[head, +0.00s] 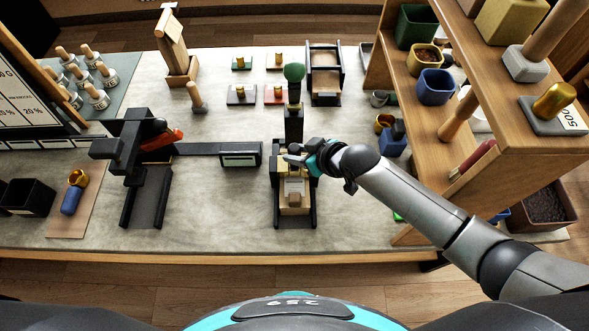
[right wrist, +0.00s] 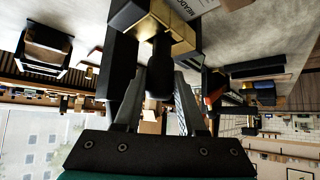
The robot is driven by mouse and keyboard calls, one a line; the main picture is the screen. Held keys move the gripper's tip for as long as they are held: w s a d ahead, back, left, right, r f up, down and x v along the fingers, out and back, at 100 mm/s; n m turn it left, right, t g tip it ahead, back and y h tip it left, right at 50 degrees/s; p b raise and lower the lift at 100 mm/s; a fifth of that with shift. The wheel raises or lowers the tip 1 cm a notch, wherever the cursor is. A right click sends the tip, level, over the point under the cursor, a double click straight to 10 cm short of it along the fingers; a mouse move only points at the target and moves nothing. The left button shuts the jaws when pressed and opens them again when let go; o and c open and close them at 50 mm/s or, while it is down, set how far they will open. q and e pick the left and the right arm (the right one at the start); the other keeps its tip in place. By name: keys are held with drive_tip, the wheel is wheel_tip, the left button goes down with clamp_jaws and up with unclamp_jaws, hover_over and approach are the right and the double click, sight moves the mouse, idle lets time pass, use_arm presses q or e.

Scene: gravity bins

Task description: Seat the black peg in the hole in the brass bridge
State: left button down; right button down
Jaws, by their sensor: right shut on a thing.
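The brass bridge (right wrist: 172,38) shows at the top of the right wrist view. In the head view it is a small yellowish part (head: 300,144) in the black press-like fixture (head: 309,205), partly hidden by my gripper. My right gripper (head: 294,158) reaches in from the right over that fixture. In the right wrist view its fingers (right wrist: 162,92) are shut on the black peg (right wrist: 159,78), a dark round-sided piece. The peg's far end meets or overlaps the bridge in the picture; I cannot tell whether it is in the hole. My left gripper is not in view.
A green-knobbed lever (head: 294,73) stands upright behind the fixture. A wooden block (head: 293,190) lies in its front part. A black bar device (head: 140,150) stands to the left. A wooden shelf (head: 470,130) with bins rises at the right. The table is clear front left of the fixture.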

drive_tip(key=shift+f+b, duration=0.8)
drive_tip(key=shift+f, duration=0.3)
idle(0.7)
drive_tip(key=shift+c, duration=2)
unclamp_jaws()
drive_tip(key=shift+d+r, duration=0.1)
drive_tip(key=p+v, duration=0.2)
drive_tip(key=v, duration=1.3)
drive_tip(key=shift+s, duration=0.15)
